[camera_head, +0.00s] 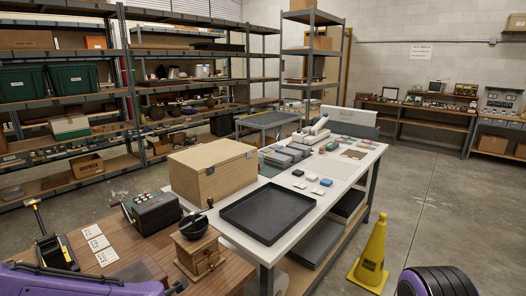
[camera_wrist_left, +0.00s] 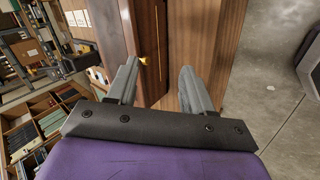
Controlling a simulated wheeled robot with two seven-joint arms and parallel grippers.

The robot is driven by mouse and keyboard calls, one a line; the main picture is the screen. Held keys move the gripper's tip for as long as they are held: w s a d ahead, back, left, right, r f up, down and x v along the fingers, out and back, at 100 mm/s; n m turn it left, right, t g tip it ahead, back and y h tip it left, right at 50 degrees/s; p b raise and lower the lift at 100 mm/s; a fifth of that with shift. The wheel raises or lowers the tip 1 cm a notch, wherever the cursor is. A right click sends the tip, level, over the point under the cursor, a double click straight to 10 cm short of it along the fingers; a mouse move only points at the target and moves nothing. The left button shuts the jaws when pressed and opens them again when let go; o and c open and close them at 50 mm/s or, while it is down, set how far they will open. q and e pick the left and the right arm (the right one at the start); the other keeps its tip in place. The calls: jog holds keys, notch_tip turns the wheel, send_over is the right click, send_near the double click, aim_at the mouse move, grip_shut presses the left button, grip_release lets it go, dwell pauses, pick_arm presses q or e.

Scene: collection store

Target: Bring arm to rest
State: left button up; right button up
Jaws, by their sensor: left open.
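My left arm (camera_head: 85,284) is purple and comes in low at the left of the head view, in front of the brown wooden desk. My left gripper (camera_wrist_left: 158,83) shows in the left wrist view with its two grey fingers apart and nothing between them. Behind the fingers is a brown wooden front with a small brass knob (camera_wrist_left: 144,61); I cannot tell whether the fingers touch it. My right gripper is not in view.
The brown desk (camera_head: 125,215) holds a coffee grinder (camera_head: 197,244), a dark keyed machine (camera_head: 152,211) and white cards (camera_head: 96,241). Beyond is a white table with a wooden box (camera_head: 212,169) and black tray (camera_head: 268,211). A yellow cone (camera_head: 372,260) stands on the floor.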

pick_arm(q)
jog(key=s+d+f+m+h+b, duration=0.1)
jog(key=s+f+m+b, duration=0.35)
jog(key=f, duration=0.75)
jog(key=s+f+m+b, duration=0.2)
jog(key=s+f+m, duration=0.55)
jog(key=f, duration=0.35)
jog(key=s+a+f+m+g+b, duration=0.2)
jog(key=s+f+m+b, duration=0.2)
jog(key=s+f, duration=0.8)
jog(key=s+m, duration=0.2)
jog(key=shift+s+a+h, duration=0.15)
jog(key=shift+s+h, duration=0.15)
jog(key=shift+s, duration=0.05)
